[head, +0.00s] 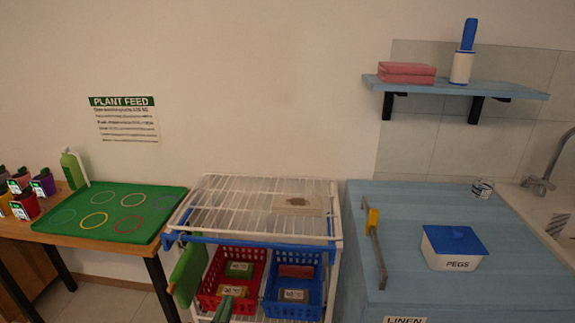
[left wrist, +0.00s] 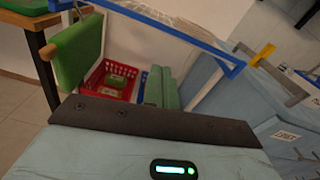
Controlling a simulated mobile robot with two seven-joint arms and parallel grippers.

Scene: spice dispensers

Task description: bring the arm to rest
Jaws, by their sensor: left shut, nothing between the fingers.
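My left gripper (head: 232,292) shows only in part at the bottom edge of the head view, in front of the red basket. Its green fingers are together with nothing between them. In the left wrist view the shut fingers (left wrist: 160,75) point toward the cart, past the dark edge of my gripper body. They look apart from the basket, though the exact gap is hard to tell. My right gripper is in neither view.
A white wire cart (head: 205,190) holds a red basket (head: 213,270) and a blue basket (head: 310,285). A green panel (head: 188,275) hangs at its left side. A wooden table with a green mat (head: 75,232) stands left, a blue counter (head: 405,210) right.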

